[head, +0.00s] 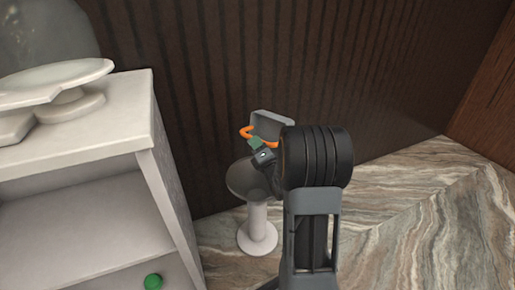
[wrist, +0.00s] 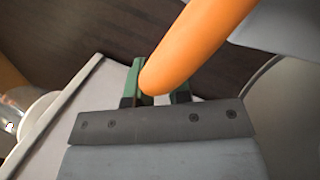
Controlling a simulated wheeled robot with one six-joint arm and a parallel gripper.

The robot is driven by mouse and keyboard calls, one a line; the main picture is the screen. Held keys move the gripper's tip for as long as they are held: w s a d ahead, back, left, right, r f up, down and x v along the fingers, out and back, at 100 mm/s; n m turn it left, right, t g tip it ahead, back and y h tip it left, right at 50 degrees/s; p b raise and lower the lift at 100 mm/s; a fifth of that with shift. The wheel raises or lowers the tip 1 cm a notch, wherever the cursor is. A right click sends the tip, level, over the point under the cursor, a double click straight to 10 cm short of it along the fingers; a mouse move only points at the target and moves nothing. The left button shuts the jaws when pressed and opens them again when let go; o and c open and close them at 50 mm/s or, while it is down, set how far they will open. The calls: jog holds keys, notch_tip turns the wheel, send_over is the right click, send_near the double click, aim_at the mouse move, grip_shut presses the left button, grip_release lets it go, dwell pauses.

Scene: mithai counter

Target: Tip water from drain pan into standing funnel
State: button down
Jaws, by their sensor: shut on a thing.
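The grey drain pan (head: 272,122) is held up in the air above the back of the standing funnel. Its orange handle (head: 247,131) shows at its left, and large in the wrist view (wrist: 195,42). My gripper (head: 255,146), with green fingertips, is shut on this handle. The standing funnel has a grey bowl (head: 243,182) on a white stem and round foot on the floor. My gripper and arm hide the bowl's right part. A curved grey surface at right in the wrist view looks like this bowl. I see no water; the pan's inside is hidden.
A white counter (head: 150,125) with a shelf stands close at left, with a white dish (head: 60,78) on top. A green ball (head: 153,281) is low by the counter. A dark ribbed wall (head: 200,90) is behind. Marble floor at right is clear.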

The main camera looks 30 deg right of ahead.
aim_at(280, 117)
jog(key=shift+s+d+r+m+g, duration=0.1)
jog(key=shift+d+r+m+g, duration=0.2)
jog(key=shift+d+m, duration=0.35)
jog(key=w+d+m+g+p, duration=0.1)
jog(key=d+m+g+p, duration=0.1)
jog(key=p, duration=0.7)
jog(key=w+d+r+m+g+y+p, duration=0.1)
jog(key=w+d+m+g+p, duration=0.1)
jog(key=d+m+p, duration=0.3)
jog(key=w+d+r+m+g+p, duration=0.1)
jog(key=d+m+p, duration=0.3)
jog(key=p, duration=0.9)
jog(key=shift+w+r+m+g, duration=0.1)
jog(key=shift+w+m+g, duration=0.1)
jog(key=shift+m+g, duration=0.55)
jog(key=shift+a+r+p, duration=0.15)
jog(key=shift+r+p, duration=0.85)
jog(key=shift+r, duration=1.2)
